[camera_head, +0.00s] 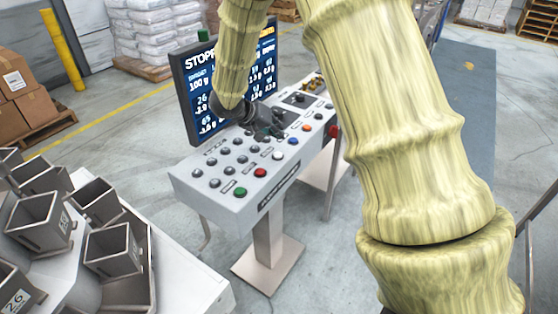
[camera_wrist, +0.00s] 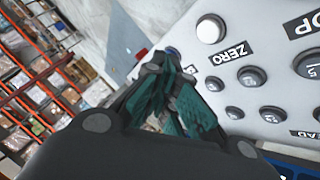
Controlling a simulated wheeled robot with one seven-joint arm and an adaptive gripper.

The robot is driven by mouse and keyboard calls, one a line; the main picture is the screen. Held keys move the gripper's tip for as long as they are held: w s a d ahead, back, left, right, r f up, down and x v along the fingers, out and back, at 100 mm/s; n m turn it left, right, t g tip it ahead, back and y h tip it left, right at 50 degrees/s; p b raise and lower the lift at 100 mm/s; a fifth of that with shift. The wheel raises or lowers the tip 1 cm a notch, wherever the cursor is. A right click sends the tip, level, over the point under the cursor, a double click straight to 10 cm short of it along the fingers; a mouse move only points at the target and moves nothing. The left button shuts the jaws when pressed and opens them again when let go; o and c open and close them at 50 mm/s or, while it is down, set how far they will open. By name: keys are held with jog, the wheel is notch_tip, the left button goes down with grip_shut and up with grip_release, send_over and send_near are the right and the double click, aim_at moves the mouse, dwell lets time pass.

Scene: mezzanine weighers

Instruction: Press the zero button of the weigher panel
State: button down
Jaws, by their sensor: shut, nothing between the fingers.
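The weigher panel (camera_head: 222,205) is a pale sloped console on a pedestal with rows of dark round buttons. Coloured buttons run along its near edge. The white button (camera_head: 278,155) sits between a red and a blue one; it also shows in the wrist view (camera_wrist: 211,29), beside the label ZERO (camera_wrist: 230,54). My gripper (camera_head: 272,133) is shut and empty, over the panel's upper middle, close to the blue button (camera_head: 293,141). In the wrist view its green-padded fingers (camera_wrist: 160,72) are left of and below the white button, apart from it in the picture. The fingers partly cover the blue button.
A screen (camera_head: 195,92) reading STOPPED, partly hidden by my arm, stands behind the panel. A red knob (camera_head: 333,131) is at the panel's right side. Metal weigh buckets (camera_head: 40,217) fill the lower left. Open floor lies between the panel and the stacked sacks (camera_head: 155,30).

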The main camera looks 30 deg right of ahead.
aim_at(276, 153)
jog(key=f, duration=0.1)
jog(key=w+f+b, duration=0.1)
jog(key=shift+w+f+b, duration=0.15)
jog(key=shift+f+b, duration=0.15)
jog(key=shift+f, duration=0.05)
jog(key=shift+f+b, duration=0.3)
jog(key=shift+b, duration=0.1)
jog(key=shift+s, duration=0.25)
jog(key=shift+s+f, duration=0.1)
jog(key=shift+f, duration=0.25)
jog(key=shift+w+f, duration=0.25)
jog(key=shift+f, duration=0.45)
jog(key=shift+s+r, duration=0.15)
jog(key=shift+s, duration=0.05)
jog(key=shift+w, duration=0.1)
jog(key=shift+f+p, duration=0.2)
jog(key=shift+p, duration=0.25)
